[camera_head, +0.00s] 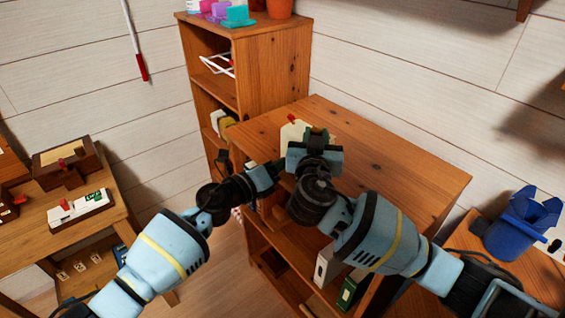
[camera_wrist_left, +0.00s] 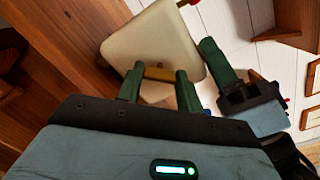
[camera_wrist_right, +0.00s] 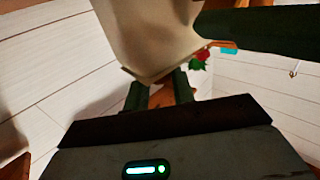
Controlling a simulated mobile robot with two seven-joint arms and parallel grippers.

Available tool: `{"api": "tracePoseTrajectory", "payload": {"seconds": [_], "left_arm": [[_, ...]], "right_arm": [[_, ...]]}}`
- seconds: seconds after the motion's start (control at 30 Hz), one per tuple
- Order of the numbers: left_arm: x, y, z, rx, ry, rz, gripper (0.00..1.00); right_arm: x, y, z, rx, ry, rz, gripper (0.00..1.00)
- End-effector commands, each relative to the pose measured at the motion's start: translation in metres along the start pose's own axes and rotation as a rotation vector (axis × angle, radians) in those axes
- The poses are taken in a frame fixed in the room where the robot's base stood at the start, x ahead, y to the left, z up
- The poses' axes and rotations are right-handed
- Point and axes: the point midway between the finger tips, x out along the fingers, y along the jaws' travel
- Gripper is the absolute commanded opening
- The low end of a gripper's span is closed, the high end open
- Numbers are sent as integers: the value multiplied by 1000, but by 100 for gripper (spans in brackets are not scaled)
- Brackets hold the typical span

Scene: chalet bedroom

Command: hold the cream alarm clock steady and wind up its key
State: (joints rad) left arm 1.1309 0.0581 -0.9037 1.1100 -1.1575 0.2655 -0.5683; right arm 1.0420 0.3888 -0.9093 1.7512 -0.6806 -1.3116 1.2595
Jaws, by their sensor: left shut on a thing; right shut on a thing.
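The cream alarm clock (camera_head: 292,132) is on the low wooden cabinet, with a red part on top and mostly hidden behind my grippers. My right gripper (camera_head: 312,142) is shut on the clock's body; the clock fills the top of the right wrist view (camera_wrist_right: 150,35). My left gripper (camera_head: 276,169) is at the clock's near side. In the left wrist view, its green fingers are shut on a brass-coloured key (camera_wrist_left: 160,74) against the cream face (camera_wrist_left: 150,42). The clock's underside and dial cannot be made out.
The wooden cabinet top (camera_head: 410,170) is bare to the right. A taller shelf (camera_head: 265,65) stands behind it on the left. A side table (camera_head: 110,212) with small boxes is at the left, and a blue container (camera_head: 515,232) is at the right. White plank walls are close behind.

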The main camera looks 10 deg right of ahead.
Motion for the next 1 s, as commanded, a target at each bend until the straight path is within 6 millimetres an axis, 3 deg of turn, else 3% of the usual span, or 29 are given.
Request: {"api": "tracePoseTrajectory", "payload": {"seconds": [0.7,1.0], "left_arm": [[0,1,0,673,-1,3,13],[0,1,0,884,0,2,13]], "right_arm": [[0,1,1,-1,-1,2,0],[0,1,0,-1,-1,2,0]]}}
